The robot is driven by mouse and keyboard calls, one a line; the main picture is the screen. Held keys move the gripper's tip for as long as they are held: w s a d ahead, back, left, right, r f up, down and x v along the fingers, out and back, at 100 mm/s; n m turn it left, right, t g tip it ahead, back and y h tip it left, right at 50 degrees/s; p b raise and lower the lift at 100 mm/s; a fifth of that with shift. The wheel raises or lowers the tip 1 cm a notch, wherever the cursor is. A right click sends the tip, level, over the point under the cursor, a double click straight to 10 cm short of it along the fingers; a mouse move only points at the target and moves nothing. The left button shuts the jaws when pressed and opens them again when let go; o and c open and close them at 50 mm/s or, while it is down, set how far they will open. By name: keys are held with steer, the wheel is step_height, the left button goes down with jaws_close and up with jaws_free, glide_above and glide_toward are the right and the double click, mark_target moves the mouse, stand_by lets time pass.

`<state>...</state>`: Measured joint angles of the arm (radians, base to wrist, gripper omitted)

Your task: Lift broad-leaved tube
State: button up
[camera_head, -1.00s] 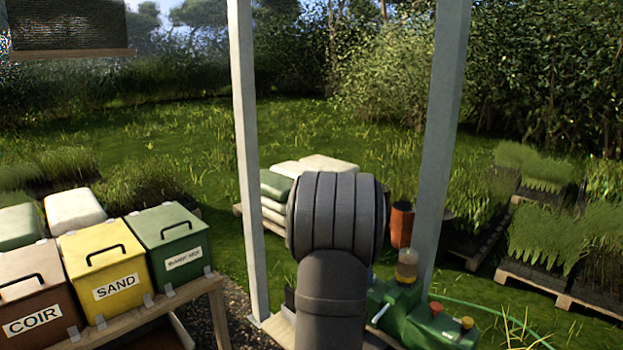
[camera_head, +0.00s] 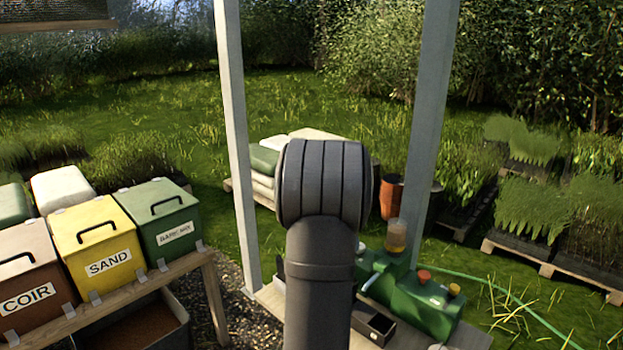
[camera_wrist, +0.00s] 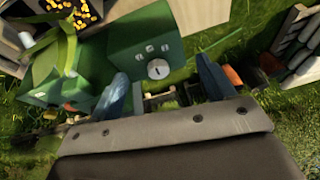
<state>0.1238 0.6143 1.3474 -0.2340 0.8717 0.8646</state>
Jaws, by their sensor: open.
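My gripper (camera_wrist: 165,88) shows in the wrist view as two blue fingers standing well apart, with nothing held between them. A green leaf-like shape (camera_wrist: 66,46) is at the upper left of the wrist view, left of the fingers; it is blurred and I cannot tell whether it belongs to the broad-leaved tube. No tube can be made out clearly in either view. In the head view my dark arm fills the lower centre and hides part of the bench, and the gripper does not show there.
A green machine (camera_head: 433,308) with coloured caps stands on a wooden bench right of my arm, beside a grey post (camera_head: 433,130). A green box with a round dial (camera_wrist: 125,58) is beyond the fingers. Lidded COIR and SAND bins (camera_head: 97,240) stand at left.

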steer(key=c, duration=0.3)
steer(key=s+a+r+n, duration=0.1)
steer(key=s+a+r, duration=0.1)
steer(key=s, duration=0.4)
steer(key=s+a+r, duration=0.1)
steer(key=s+r, duration=0.2)
steer(key=s, duration=0.3)
steer(key=shift+h, duration=0.3)
steer(key=x, duration=1.2)
steer(key=shift+s+a+f, duration=0.1)
steer(key=shift+s+f, duration=0.05)
steer(key=shift+s, duration=0.25)
steer(key=shift+s+a+f+x, duration=0.1)
steer(key=shift+s+x, duration=0.05)
steer(key=shift+x, duration=0.75)
steer(key=shift+s+a+f+x, duration=0.1)
steer(key=shift+x, duration=0.8)
steer(key=shift+s+a+x, duration=0.1)
steer(key=shift+s+x, duration=0.05)
steer(key=shift+x, duration=0.75)
